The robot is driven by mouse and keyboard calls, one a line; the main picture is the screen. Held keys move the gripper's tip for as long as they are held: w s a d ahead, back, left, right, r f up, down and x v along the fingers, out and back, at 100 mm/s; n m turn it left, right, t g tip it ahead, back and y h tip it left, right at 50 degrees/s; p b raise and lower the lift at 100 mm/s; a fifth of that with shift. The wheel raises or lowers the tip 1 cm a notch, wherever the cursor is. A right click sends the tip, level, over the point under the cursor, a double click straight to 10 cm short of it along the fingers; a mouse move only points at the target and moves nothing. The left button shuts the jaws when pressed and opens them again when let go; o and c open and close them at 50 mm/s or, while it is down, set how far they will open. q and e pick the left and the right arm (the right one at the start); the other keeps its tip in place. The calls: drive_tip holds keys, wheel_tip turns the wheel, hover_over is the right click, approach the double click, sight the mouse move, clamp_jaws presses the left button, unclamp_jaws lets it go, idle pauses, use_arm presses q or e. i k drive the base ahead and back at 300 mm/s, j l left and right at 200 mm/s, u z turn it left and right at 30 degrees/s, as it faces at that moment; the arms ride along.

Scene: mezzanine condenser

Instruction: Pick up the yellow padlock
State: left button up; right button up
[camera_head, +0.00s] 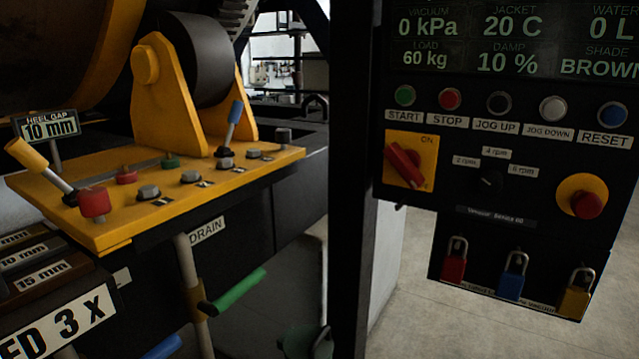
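The yellow padlock (574,302) hangs at the lower right of the dark control panel, its metal shackle upward. It is the rightmost of three padlocks in a row along the panel's bottom edge. A blue padlock (512,284) hangs to its left and a red padlock (454,266) further left. Nothing covers the yellow padlock. Neither of my grippers shows in the head view.
The control panel (462,222) carries a row of buttons, a red rotary switch (404,165) and a red emergency knob (586,205) above the padlocks. A dark post (352,180) stands left of it. A yellow lever plate (130,222) is at left. Floor below right is clear.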

sight(572, 302)
drive_tip(key=z, duration=1.45)
